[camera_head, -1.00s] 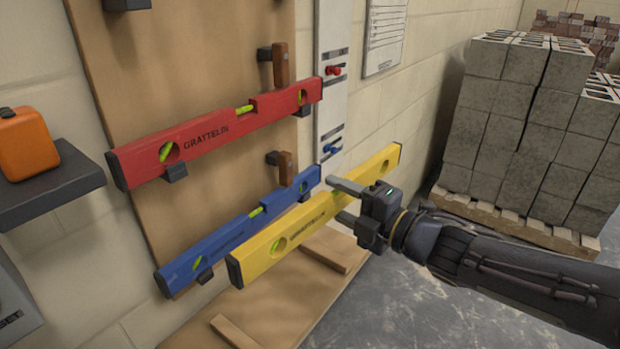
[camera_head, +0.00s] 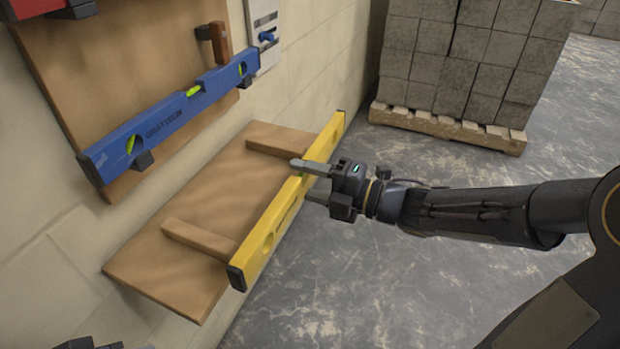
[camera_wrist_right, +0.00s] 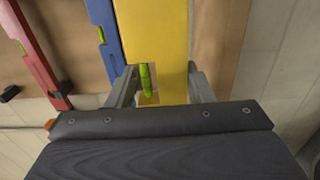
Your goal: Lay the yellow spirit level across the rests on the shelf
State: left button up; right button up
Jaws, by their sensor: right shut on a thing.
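The yellow spirit level (camera_head: 262,240) is in my right gripper (camera_head: 306,180), whose two fingers close on it near its middle. It stands on its narrow edge along the front of the wooden shelf (camera_head: 155,275). The two wooden rests, a near one (camera_head: 198,238) and a far one (camera_head: 270,147), lie on the shelf, and the level overlaps their front ends in the head view. I cannot tell whether it touches them. In the right wrist view the level (camera_wrist_right: 155,35) runs between the fingers, its green vial showing. My left gripper is not clearly in view.
A blue level (camera_head: 165,120) hangs on the wall board above the shelf, with a wooden-handled tool (camera_head: 218,42) near it. Concrete blocks (camera_head: 455,60) stand on a pallet (camera_head: 450,128) at the back. The floor right of the shelf is clear.

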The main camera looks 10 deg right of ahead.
jog(key=shift+f+b+x, duration=0.15)
jog(key=shift+b+x, duration=0.1)
jog(key=shift+x, duration=1.65)
jog(key=shift+f+b+x, duration=0.15)
jog(key=shift+b+x, duration=0.1)
jog(key=shift+x, duration=4.25)
jog(key=shift+f+b, duration=0.85)
jog(key=shift+b, duration=0.15)
jog(key=o, duration=1.1)
jog(key=shift+s+d+f, duration=0.1)
jog(key=shift+d, duration=0.1)
jog(key=v, duration=0.8)
jog(key=shift+s+d+p, duration=0.25)
jog(key=shift+p, duration=0.05)
